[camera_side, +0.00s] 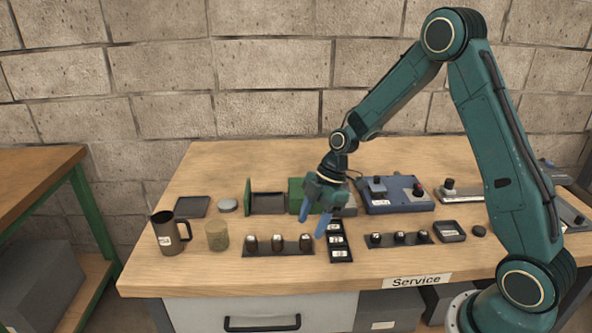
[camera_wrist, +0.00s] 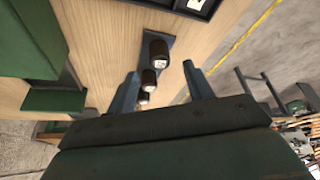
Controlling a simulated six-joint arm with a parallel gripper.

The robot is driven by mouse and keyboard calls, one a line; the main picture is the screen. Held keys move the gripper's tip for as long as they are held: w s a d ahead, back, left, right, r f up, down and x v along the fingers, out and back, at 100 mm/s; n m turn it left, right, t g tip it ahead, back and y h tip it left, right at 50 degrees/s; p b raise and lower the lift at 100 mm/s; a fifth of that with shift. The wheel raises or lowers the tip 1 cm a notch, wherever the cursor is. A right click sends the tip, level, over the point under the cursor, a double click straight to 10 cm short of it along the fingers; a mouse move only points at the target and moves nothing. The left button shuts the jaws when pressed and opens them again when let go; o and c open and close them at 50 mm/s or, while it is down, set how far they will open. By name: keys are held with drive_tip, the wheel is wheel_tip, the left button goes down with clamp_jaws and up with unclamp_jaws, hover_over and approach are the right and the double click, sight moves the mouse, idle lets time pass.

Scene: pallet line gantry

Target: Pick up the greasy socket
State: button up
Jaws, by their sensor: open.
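A row of three dark sockets with pale labels stands on a black rail (camera_side: 263,252) at the front of the bench: a left socket (camera_side: 251,244), a middle socket (camera_side: 277,243) and a right socket (camera_side: 305,242). I cannot tell which one is greasy. My gripper (camera_side: 314,219) is open and empty, its blue fingers pointing down above and just behind the rail's right end.
A black compartment tray (camera_side: 340,256) stands close right of the rail. A second rail with small dark parts (camera_side: 399,238) lies further right. A mug (camera_side: 168,234) and tan cup (camera_side: 217,236) stand left. Green-ended holder (camera_side: 267,203) and blue box (camera_side: 395,205) are behind. The front bench edge is clear.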

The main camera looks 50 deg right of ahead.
sight(305, 237)
drive_tip(key=shift+x, duration=2.55)
drive_tip(key=shift+a, duration=0.1)
drive_tip(key=shift+w, duration=0.1)
drive_tip(key=c, duration=1.1)
drive_tip(key=shift+r, duration=0.15)
wheel_tip(305, 237, up, 20)
